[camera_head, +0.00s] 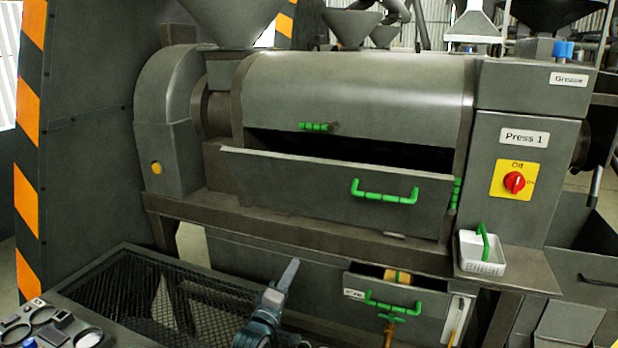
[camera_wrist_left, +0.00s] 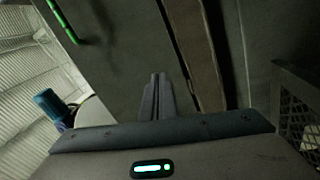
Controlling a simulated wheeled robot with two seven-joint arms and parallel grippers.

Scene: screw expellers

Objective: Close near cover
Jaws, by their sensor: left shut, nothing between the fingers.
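The near cover (camera_head: 300,187) is a long dark grey panel on the front of Press 1. It stands ajar, tilted outward, with a dark gap along its top edge. A green bar handle (camera_head: 385,197) is on its right half. My left gripper (camera_head: 291,268) is below the cover, apart from it, with its grey fingers together and empty. In the left wrist view the closed fingers (camera_wrist_left: 156,95) point toward dark grey panels. A green bar (camera_wrist_left: 62,20) shows at that view's upper left. My right gripper is not in view.
The upper cover (camera_head: 360,95) with a small green handle lies above the gap. A white basket (camera_head: 482,252) sits on the right ledge. Below are a drawer (camera_head: 395,300) with a green handle and a black mesh screen (camera_head: 150,295). Open air lies before the cover.

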